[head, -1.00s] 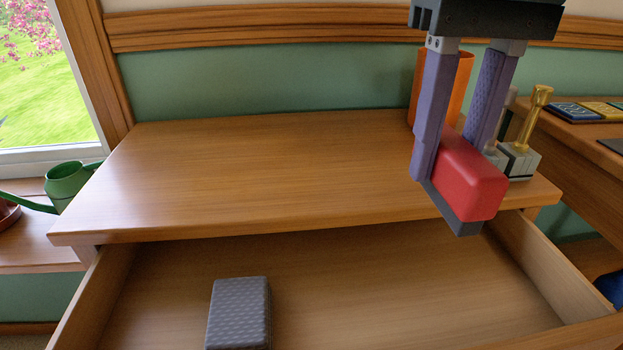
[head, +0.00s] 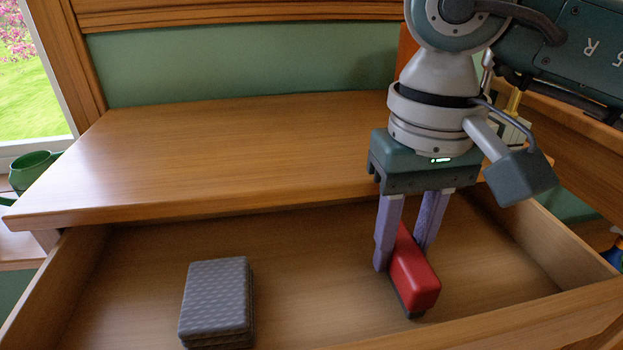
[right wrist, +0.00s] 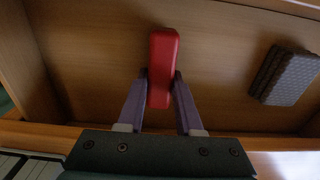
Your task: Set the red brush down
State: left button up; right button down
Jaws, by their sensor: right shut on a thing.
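The red brush (head: 414,270), a red block with a dark underside, is between the purple fingers of my right gripper (head: 402,250). The gripper is shut on it and points down into the open drawer (head: 310,258), in its right part. In the right wrist view the brush (right wrist: 163,68) is held between both fingertips (right wrist: 160,88) and sticks out beyond them. I cannot tell whether its dark underside touches the drawer floor. My left gripper is not in view.
A grey textured block (head: 216,300) lies in the drawer, left of the brush, with bare floor between them. The wooden top (head: 230,150) above the drawer is clear on its left and middle. A green watering can (head: 34,170) stands at far left.

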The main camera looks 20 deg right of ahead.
aim_at(403, 240)
jog(key=shift+f, duration=0.1)
jog(key=c, duration=0.6)
grip_release()
jog(key=shift+r, duration=0.4)
notch_tip(403, 240, up, 12)
jog(key=p, duration=0.3)
jog(key=shift+f, duration=0.2)
